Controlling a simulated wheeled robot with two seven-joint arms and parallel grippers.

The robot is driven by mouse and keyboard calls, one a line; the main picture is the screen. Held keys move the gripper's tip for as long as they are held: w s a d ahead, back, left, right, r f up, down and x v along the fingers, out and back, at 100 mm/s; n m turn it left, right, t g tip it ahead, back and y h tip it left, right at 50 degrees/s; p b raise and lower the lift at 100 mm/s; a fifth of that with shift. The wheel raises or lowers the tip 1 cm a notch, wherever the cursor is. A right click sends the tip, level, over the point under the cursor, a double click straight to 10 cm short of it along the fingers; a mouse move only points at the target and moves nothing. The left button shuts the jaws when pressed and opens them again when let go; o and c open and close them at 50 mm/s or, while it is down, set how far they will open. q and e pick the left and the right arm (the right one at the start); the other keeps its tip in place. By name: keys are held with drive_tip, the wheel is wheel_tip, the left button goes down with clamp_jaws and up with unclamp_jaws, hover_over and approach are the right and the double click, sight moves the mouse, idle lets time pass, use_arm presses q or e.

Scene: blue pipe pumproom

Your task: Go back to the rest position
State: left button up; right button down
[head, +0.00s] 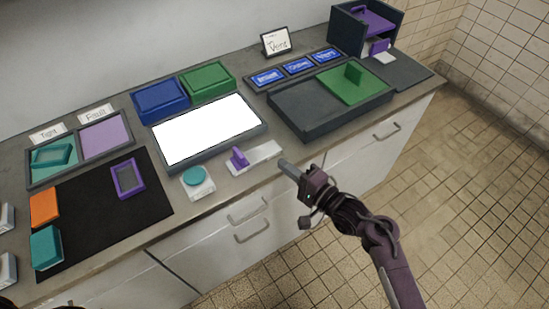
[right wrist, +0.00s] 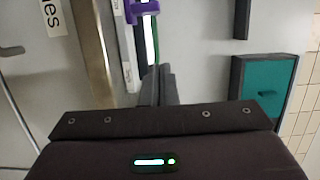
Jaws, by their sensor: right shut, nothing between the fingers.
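My right gripper (head: 287,168) is in the head view, at the end of the purple arm that comes in from the lower right. Its fingers are shut together with nothing between them. It is in front of the counter's front edge, to the right of a purple-handled slider (head: 239,158) on a pale plate. In the right wrist view the closed fingers (right wrist: 158,84) point up the picture, and a purple part (right wrist: 141,10) shows beyond them, apart from the tips. My left gripper does not show.
The counter holds a white lit panel (head: 208,130), a teal round button (head: 194,176), a dark tray with a green plate (head: 352,84), a black mat (head: 100,215) with coloured pieces, and a dark rack (head: 335,30) at the back right. The tiled floor (head: 470,200) at right is clear.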

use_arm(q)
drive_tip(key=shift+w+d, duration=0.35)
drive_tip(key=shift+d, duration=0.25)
use_arm(e)
drive_tip(key=shift+s+d, duration=0.3)
drive_tip(key=shift+d, duration=0.4)
drive_tip(key=shift+f, duration=0.15)
